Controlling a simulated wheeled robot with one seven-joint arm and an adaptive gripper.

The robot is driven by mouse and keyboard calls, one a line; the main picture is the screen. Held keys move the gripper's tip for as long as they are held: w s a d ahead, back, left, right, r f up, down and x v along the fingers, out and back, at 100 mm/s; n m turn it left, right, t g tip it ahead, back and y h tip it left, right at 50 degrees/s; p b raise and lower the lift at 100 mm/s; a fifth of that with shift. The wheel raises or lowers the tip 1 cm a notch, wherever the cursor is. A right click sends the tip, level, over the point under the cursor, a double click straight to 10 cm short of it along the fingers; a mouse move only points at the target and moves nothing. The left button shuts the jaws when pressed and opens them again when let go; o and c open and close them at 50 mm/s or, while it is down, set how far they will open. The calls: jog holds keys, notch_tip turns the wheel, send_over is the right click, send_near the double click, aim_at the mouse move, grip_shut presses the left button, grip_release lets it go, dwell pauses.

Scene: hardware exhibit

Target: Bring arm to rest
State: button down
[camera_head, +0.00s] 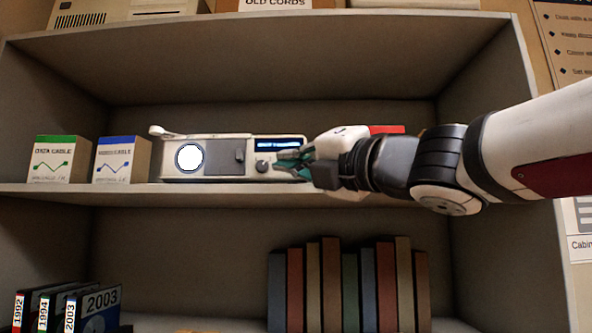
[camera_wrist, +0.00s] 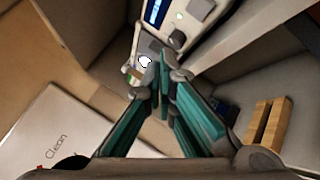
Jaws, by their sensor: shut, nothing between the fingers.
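My gripper (camera_head: 292,160) is at the middle shelf, at the right end of a beige device (camera_head: 222,142) with a round white dial, a dark panel and a lit blue display. In the wrist view my gripper (camera_wrist: 160,88) has its teal-lined fingers together with nothing between them. The device also shows in the wrist view (camera_wrist: 192,20), beyond the fingertips. I cannot tell whether the fingertips touch it. My arm reaches in from the right and hides part of the shelf behind it.
A green-topped box (camera_head: 50,158) and a blue-topped box (camera_head: 122,160) stand left of the device. A red thing (camera_head: 387,129) shows behind my arm. Several books (camera_head: 350,285) and year-marked binders (camera_head: 95,305) stand on the lower shelf. The cabinet's right wall (camera_head: 490,90) is close to my arm.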

jog(key=shift+s, duration=0.55)
jog(key=s+d+f+m+g+h, duration=0.1)
jog(key=s+d+f+m+h, duration=0.1)
jog(key=d+f+m+h, duration=1.55)
jog(key=s+d+f+m+g+y, duration=0.1)
jog(key=s+f+m+g+y, duration=0.1)
jog(key=s+f+m+g, duration=0.2)
jog(key=s+d+f+m+g+y, duration=0.1)
jog(key=s+f+m+g, duration=0.4)
jog(key=s+f+m, duration=0.6)
jog(key=s+f, duration=0.3)
jog(key=f, duration=0.6)
jog(key=shift+s+d+f+y, duration=0.2)
jog(key=shift+d+y, duration=0.15)
jog(key=shift+d, duration=0.05)
